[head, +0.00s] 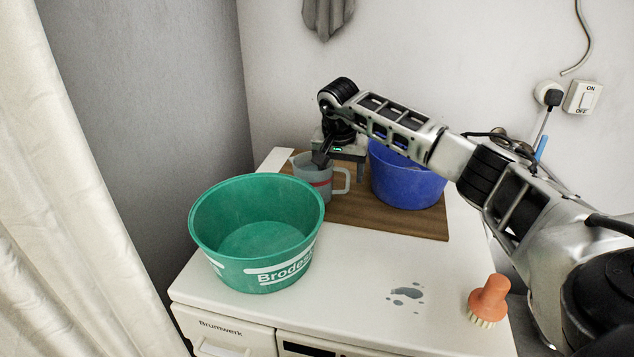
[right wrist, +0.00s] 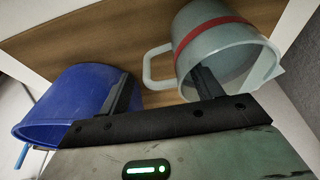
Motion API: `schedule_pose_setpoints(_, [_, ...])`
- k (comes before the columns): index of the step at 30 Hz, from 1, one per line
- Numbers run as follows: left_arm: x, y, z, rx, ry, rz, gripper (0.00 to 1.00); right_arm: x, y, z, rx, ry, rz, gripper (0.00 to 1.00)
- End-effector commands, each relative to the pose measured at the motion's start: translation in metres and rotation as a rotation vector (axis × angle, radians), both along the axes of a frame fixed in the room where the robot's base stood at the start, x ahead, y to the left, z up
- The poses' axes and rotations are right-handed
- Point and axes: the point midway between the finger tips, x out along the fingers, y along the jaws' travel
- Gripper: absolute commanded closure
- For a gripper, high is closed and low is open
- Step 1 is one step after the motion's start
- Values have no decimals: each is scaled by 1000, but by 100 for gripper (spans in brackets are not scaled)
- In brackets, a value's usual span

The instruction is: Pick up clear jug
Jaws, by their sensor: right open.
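The clear jug (head: 312,177) is pale and translucent with a red band and a side handle. It stands on the brown board (head: 405,222), behind the green basin. My right gripper (head: 336,160) is above the jug, pointing down, open and empty. In the right wrist view the jug (right wrist: 222,48) is at the upper right, its handle lying between the lines of the two spread fingers (right wrist: 160,84). One finger overlaps the jug's mouth in that view; I cannot tell whether it is inside or touching. My left gripper is not in view.
A blue bucket (head: 405,190) stands on the board right of the jug, close to my right arm. A green basin (head: 255,245) stands in front on the white top. An orange brush (head: 489,298) and a wet patch (head: 408,293) are at front right. Walls close off the back.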

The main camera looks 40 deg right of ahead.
Motion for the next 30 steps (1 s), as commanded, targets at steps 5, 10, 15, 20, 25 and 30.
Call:
schedule_pose_setpoints(5, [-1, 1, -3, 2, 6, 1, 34, 0, 0, -1, 0, -1, 0, 35])
schedule_pose_setpoints(10, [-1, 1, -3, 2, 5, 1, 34, 0, 0, 0, 0, -1, 0, 74])
schedule_pose_setpoints(15, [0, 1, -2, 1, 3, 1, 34, 1, 0, 1, 0, -5, 0, 100])
schedule_pose_setpoints(20, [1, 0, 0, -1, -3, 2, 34, 1, 0, 3, 1, -6, 0, 100])
schedule_pose_setpoints(25, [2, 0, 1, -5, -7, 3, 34, 2, 0, 21, 0, -10, -1, 100])
schedule_pose_setpoints(30, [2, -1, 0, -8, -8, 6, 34, 2, 0, 56, 0, -12, 0, 100])
